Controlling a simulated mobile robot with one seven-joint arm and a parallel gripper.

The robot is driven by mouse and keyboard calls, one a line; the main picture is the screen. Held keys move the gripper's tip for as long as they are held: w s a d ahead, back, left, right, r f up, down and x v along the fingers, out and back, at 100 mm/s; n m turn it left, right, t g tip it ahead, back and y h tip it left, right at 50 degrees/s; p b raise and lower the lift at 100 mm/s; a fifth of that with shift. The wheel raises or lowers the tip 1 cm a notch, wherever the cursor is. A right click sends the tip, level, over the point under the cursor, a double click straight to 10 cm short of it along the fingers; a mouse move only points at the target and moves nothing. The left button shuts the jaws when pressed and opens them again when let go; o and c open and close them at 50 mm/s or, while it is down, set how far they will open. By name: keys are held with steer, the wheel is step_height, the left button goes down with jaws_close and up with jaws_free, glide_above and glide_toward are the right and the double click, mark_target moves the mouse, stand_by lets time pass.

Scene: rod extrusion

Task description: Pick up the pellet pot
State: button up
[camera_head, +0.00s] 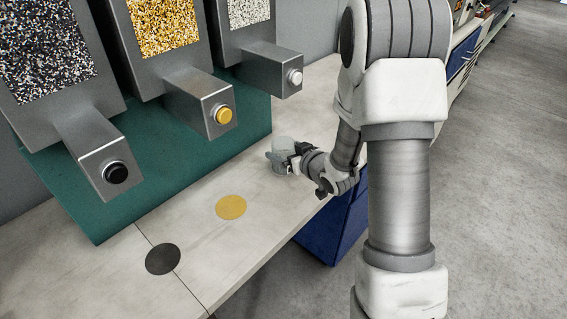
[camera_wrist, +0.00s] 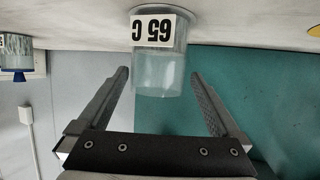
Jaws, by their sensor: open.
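The pellet pot is a clear, see-through cup (camera_wrist: 158,72) with a white label reading "65 C", upside down in the wrist view. It stands on the pale worktop (camera_wrist: 90,12). In the head view the pot (camera_head: 283,145) is at the far end of the worktop, partly hidden by my gripper. My gripper (camera_wrist: 160,80) is open, with one finger on each side of the pot. Gaps show between the fingers and the pot in the wrist view. In the head view my gripper (camera_head: 279,160) reaches the pot from the right.
Three pellet hoppers with black (camera_head: 115,172), yellow (camera_head: 223,115) and white (camera_head: 295,77) buttons stand on a green panel (camera_head: 75,195). A yellow disc (camera_head: 231,207) and a black disc (camera_head: 163,259) mark the clear worktop. Another container (camera_wrist: 15,50) shows at the wrist view's left edge.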

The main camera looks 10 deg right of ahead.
steer(key=shift+b+x, duration=0.35)
steer(key=shift+x, duration=2.6)
steer(key=shift+d+r, duration=0.1)
steer(key=shift+d, duration=0.1)
steer(key=c, duration=1.6)
steer(key=shift+r, duration=0.2)
